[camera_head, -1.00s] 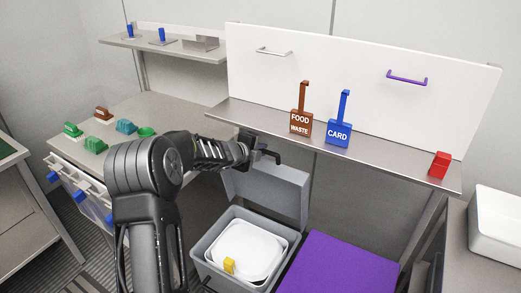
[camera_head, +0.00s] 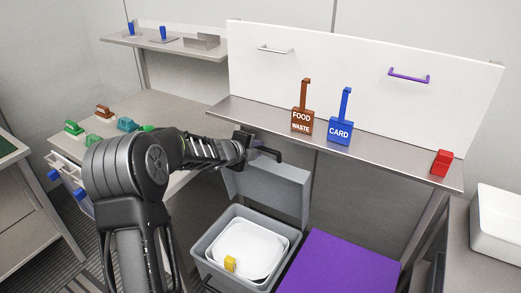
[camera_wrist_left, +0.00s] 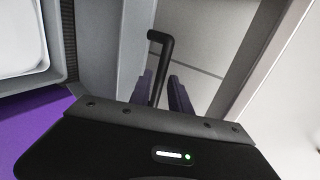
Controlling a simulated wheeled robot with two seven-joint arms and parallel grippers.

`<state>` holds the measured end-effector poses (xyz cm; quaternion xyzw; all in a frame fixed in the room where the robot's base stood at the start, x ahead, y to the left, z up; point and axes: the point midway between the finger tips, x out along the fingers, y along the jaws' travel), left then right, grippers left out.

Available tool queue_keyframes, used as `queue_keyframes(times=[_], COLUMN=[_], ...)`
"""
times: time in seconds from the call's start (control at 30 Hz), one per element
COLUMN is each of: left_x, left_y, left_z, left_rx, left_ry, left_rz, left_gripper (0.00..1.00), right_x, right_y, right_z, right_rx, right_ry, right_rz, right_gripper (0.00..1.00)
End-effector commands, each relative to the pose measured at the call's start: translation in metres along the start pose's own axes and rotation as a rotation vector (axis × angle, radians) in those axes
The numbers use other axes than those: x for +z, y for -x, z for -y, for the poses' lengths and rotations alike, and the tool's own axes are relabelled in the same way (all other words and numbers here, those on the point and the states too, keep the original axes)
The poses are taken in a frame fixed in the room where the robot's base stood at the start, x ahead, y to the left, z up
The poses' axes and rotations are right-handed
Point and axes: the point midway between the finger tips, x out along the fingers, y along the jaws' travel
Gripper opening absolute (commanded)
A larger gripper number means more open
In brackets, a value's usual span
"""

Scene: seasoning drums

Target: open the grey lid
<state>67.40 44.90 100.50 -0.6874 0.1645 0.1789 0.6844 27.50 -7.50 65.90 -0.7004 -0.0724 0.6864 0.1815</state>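The grey lid (camera_head: 272,188) stands raised, roughly upright, at the back of the grey bin (camera_head: 207,250) in the head view. A black bar handle (camera_head: 267,152) is at its top edge. My left gripper (camera_head: 248,146) is at this handle, beside the lid's upper edge. In the left wrist view, the two dark fingers (camera_wrist_left: 165,90) stand apart with the black handle (camera_wrist_left: 160,65) running between them; a gap shows beside the right finger. Contact with the handle is unclear. My right gripper is not in view.
A white inner container (camera_head: 240,245) with a yellow piece (camera_head: 230,264) is in the bin. A purple lid (camera_head: 340,265) lies right of it. Above is a shelf (camera_head: 390,165) with food waste (camera_head: 303,120) and card (camera_head: 340,132) tags and a red block (camera_head: 442,163).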

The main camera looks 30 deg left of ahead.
Motion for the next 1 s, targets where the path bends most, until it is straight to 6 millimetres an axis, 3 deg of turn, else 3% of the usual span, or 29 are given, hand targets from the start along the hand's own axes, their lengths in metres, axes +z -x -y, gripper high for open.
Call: queue_keyframes(times=[0.13, 0.3, 1.0], left_x=[0.001, 0.000, 0.000], left_y=[0.026, 0.041, 0.042], left_z=[0.001, 0.000, 0.000], left_rx=[-0.002, 0.000, 0.000], left_ry=[0.001, 0.000, 0.001], left_rz=[0.001, 0.000, 0.000], left_gripper=[0.23, 0.23, 0.23], right_x=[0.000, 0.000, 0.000], right_y=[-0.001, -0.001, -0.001], right_z=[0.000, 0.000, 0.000], right_rx=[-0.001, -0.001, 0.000], right_ry=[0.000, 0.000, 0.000], right_rz=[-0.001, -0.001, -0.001], right_gripper=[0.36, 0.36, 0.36])
